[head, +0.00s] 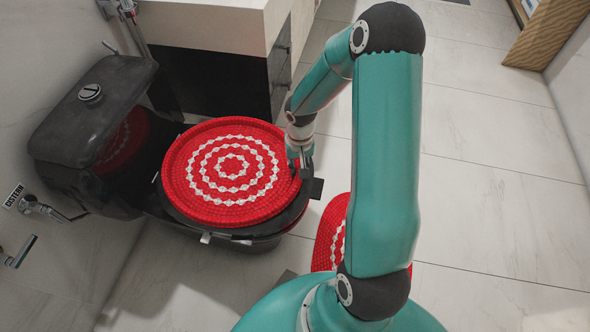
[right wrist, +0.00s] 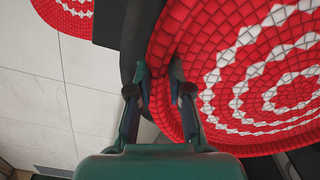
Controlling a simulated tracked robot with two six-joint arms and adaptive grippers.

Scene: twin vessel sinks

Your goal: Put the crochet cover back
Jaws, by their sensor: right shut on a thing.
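The crochet cover (head: 228,172) is a round red disc with white rings of small diamonds and a thick rim. It lies over the top of the black toilet (head: 265,243). My right gripper (head: 301,172) is at the cover's right edge in the head view and is shut on its rim. In the right wrist view the two fingers (right wrist: 160,88) pinch the red rim of the cover (right wrist: 250,85) between them. I cannot tell whether the cover rests fully on the toilet or is slightly raised. My left gripper is not in view.
The black cistern (head: 92,105) stands at the left against the wall. A white counter with a dark cabinet (head: 225,82) is behind the toilet. A red and white mat (head: 327,240) lies on the floor, partly hidden by my right arm. The tiled floor (head: 490,180) at right is clear.

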